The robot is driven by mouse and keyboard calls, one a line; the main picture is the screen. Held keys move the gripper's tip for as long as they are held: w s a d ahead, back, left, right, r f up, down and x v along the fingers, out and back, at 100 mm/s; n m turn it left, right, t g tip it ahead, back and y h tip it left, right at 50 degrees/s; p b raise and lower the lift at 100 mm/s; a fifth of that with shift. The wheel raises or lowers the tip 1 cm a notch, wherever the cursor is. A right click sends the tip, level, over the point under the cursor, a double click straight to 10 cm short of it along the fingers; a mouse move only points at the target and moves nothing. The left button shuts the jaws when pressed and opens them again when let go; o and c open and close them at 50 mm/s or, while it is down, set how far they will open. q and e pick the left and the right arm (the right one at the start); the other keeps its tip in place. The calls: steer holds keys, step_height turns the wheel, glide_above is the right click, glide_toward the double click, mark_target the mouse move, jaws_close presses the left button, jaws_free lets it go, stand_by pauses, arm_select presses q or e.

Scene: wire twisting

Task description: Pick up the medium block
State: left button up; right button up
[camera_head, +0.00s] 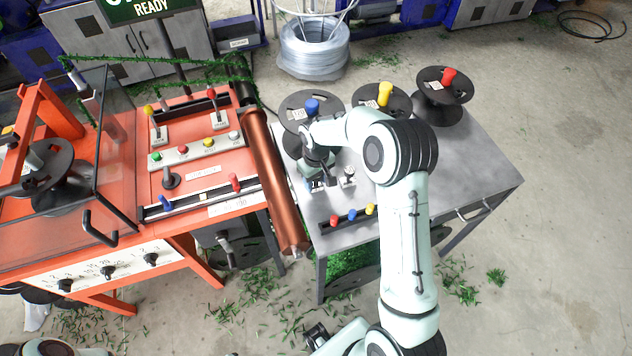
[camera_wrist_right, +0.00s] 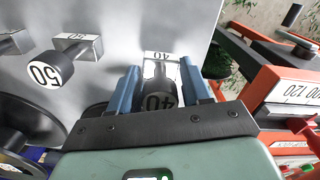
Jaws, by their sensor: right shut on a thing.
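In the right wrist view, a grey block marked 40 (camera_wrist_right: 158,97) with a round knob stands between the two blue fingers of my right gripper (camera_wrist_right: 159,90). The gripper is shut on it. A second block, marked 50 (camera_wrist_right: 50,70), is to the left, free of the gripper. Part of a third similar block (camera_wrist_right: 12,42) shows at the left edge. In the head view my right gripper (camera_head: 317,184) is low over the left side of the grey table (camera_head: 470,150) and hides its block. A small grey block (camera_head: 347,177) stands just right of it. My left gripper is not in view.
Spools with blue (camera_head: 312,107), yellow (camera_head: 385,94) and red (camera_head: 449,77) knobs stand along the table's back. Small coloured knobs (camera_head: 352,214) line its front. The orange machine (camera_head: 200,165) and copper roller (camera_head: 268,175) are close on the left. The table's right side is clear.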

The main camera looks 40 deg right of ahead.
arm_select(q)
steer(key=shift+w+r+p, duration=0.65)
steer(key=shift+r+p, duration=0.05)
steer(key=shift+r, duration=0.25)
arm_select(e)
step_height(320, 180, up, 19)
steer(key=shift+f, duration=0.15)
